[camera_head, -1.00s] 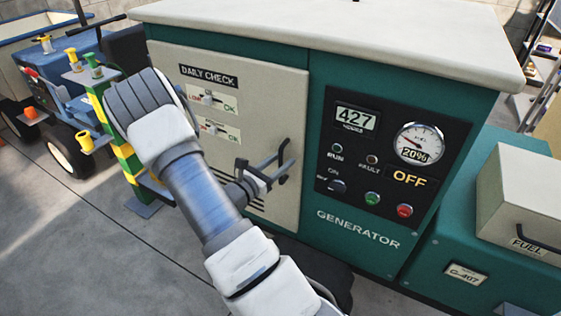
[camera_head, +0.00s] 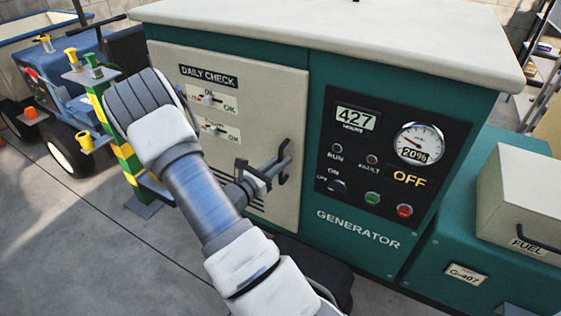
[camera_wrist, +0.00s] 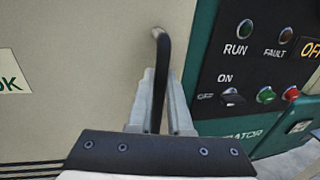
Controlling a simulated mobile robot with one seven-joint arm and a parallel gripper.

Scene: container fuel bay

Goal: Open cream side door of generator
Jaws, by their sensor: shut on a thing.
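The cream side door (camera_head: 262,115) of the green generator (camera_head: 408,80) carries a "DAILY CHECK" label and fills the left of its front face. The door looks flush with the frame. A dark bar handle (camera_head: 284,152) stands near the door's right edge. My gripper (camera_head: 268,170) is at that handle, reaching in from the lower left. In the wrist view the dark handle (camera_wrist: 161,60) runs down between the two grey fingers of my gripper (camera_wrist: 162,105), which are shut on it. The lower part of the handle is hidden behind the gripper.
Right of the door is a control panel (camera_head: 395,160) with gauge, buttons and "OFF" display. A cream fuel box (camera_head: 520,200) sits at the right. A yellow-green post (camera_head: 122,150) and a blue cart (camera_head: 70,95) stand left. Concrete floor (camera_head: 75,235) is open at lower left.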

